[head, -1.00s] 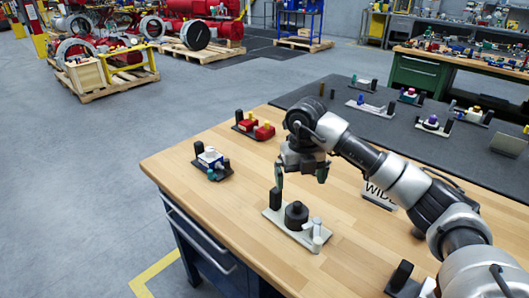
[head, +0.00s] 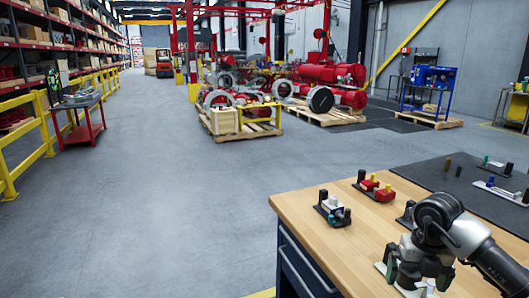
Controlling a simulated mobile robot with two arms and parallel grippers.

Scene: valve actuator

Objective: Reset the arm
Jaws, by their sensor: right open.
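My right arm (head: 487,260) comes in from the lower right over the wooden workbench. Its gripper (head: 418,279) is open and empty, pointing down at the bottom right of the view. It hangs in front of a pale plate fixture (head: 381,268), which it mostly hides. The height of the fingers above that plate is hard to tell. My left arm and gripper are not in view.
On the wooden bench (head: 310,209), a fixture with blue and white parts (head: 333,208) and one with red blocks (head: 377,189) stand left of my arm. A dark mat (head: 432,178) lies behind. Open floor (head: 150,190) lies left; a red cart (head: 80,118) stands beyond.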

